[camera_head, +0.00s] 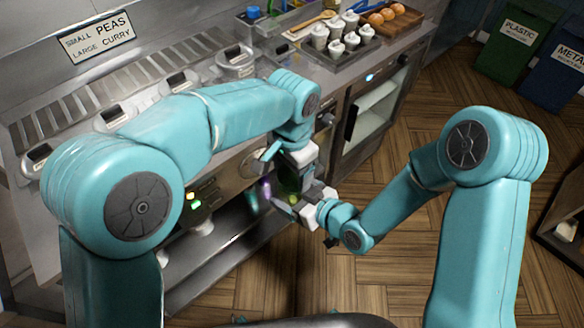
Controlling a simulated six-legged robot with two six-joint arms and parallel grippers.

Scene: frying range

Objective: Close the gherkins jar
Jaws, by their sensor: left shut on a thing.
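The gherkins jar (289,186) is a small green, see-through shape in front of the frying range's front panel. It is mostly hidden by my grippers. My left gripper (292,163) points down from above at the jar's top. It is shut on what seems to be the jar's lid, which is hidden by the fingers. My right gripper (298,204) reaches in from the right at the lower part of the jar. Its fingers are close to the jar, but I cannot tell whether they grip it. How the lid sits on the jar cannot be seen.
The steel counter (345,68) behind carries a tray of white cups (338,40) and a wooden tray of round brown items (380,17). A glass-fronted cabinet (375,110) stands below. Green (515,42) and blue (553,75) bins stand back right. The wooden floor (415,130) is clear.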

